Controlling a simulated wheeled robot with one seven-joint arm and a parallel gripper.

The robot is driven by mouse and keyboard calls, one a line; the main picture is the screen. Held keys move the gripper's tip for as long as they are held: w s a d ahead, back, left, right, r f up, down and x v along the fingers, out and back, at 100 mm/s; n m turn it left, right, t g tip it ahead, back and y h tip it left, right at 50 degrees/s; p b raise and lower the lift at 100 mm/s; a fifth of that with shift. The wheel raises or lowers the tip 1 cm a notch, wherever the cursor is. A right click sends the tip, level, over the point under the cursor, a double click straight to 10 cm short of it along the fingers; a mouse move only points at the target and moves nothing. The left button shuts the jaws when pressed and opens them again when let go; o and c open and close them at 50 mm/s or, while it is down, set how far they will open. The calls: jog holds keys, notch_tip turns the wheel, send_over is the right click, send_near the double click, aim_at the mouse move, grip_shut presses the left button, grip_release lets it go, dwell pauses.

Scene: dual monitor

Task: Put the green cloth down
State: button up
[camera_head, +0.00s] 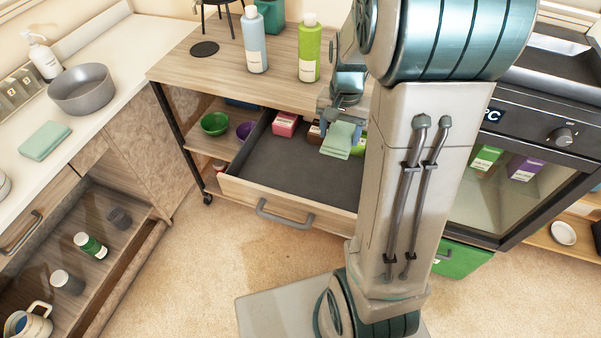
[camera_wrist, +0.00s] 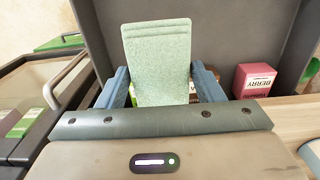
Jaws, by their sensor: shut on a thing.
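The green cloth (camera_head: 340,138) is pale green and folded flat. It hangs from my gripper (camera_head: 342,117) over the right part of an open drawer (camera_head: 250,180). In the wrist view the cloth (camera_wrist: 158,60) stands out between the two blue fingers of my gripper (camera_wrist: 160,88), which are shut on it. I cannot tell whether the cloth's lower edge touches anything in the drawer. My arm hides the drawer's right end in the head view.
A pink box (camera_head: 286,124) and other small boxes stand along the drawer's back. The drawer's front and middle are bare. A blue bottle (camera_head: 254,40) and a green bottle (camera_head: 309,50) stand on the cart top. Another green cloth (camera_head: 45,141) lies on the left counter.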

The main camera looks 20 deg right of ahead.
send_over(301, 175)
notch_tip(301, 175, down, 6)
jog(key=shift+r+b, duration=0.2)
jog(key=shift+b, duration=0.15)
jog(key=shift+s+f+b, duration=0.1)
jog(key=shift+f+b, duration=0.25)
jog(key=shift+f, duration=1.7)
jog(key=shift+f, duration=0.2)
jog(key=o, duration=0.9)
jog(key=shift+o, duration=0.2)
jog(key=shift+r, duration=0.15)
